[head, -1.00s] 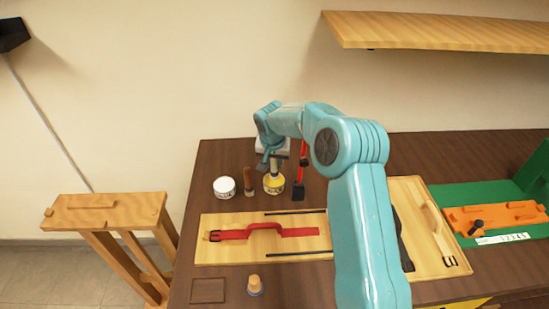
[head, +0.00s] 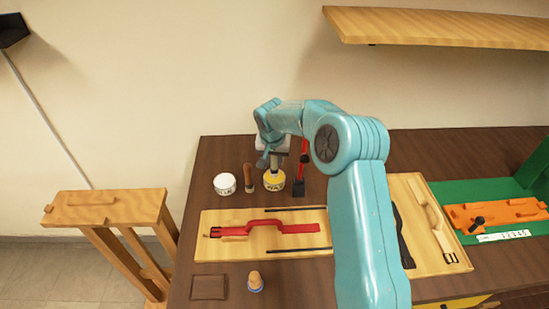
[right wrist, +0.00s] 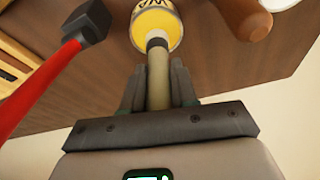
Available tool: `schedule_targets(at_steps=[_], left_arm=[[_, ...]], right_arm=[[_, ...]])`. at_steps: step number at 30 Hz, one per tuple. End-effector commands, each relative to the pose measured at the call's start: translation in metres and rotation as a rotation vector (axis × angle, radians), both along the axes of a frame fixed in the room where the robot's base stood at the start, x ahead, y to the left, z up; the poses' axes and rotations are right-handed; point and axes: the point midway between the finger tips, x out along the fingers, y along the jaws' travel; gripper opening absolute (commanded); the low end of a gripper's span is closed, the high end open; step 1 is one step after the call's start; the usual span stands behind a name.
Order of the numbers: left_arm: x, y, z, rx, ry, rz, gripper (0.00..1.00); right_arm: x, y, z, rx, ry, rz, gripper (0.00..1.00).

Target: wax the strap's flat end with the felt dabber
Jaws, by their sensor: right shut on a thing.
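My right gripper (right wrist: 157,92) is shut on the felt dabber (right wrist: 157,68), a pale stick with a grey collar. The dabber's far end meets the yellow tin (right wrist: 158,22), whose label partly reads "WA"; I cannot tell whether it is inside the tin or just above it. In the head view the right gripper (head: 274,160) is right over the yellow tin (head: 274,182). The red strap (head: 264,226) lies on a pale wooden board (head: 222,248), buckle at the left and flat end at the right. My left gripper is not in view.
A white tin (head: 224,184) and a brown wooden-handled tool (head: 249,178) stand left of the yellow tin. A red-handled tool with a black head (head: 299,187) stands close on its right. Dark rods (head: 295,209) lie along the board. A cork-topped piece (head: 255,281) is in front.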

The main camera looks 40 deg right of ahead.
Motion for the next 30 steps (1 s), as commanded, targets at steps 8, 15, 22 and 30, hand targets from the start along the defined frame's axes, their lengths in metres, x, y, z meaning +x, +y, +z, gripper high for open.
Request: schedule_targets(at_steps=[8, 15, 22, 30], left_arm=[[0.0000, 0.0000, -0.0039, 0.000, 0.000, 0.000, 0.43], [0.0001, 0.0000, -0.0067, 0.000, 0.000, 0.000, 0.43], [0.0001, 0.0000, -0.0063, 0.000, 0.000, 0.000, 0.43], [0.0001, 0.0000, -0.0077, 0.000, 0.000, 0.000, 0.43]], right_arm=[[0.0001, -0.0001, -0.0040, 0.000, 0.000, 0.000, 0.00], [0.0000, 0.0000, -0.0068, 0.000, 0.000, 0.000, 0.00], [0.0000, 0.0000, -0.0065, 0.000, 0.000, 0.000, 0.00], [0.0000, 0.0000, -0.0071, 0.000, 0.000, 0.000, 0.00]])
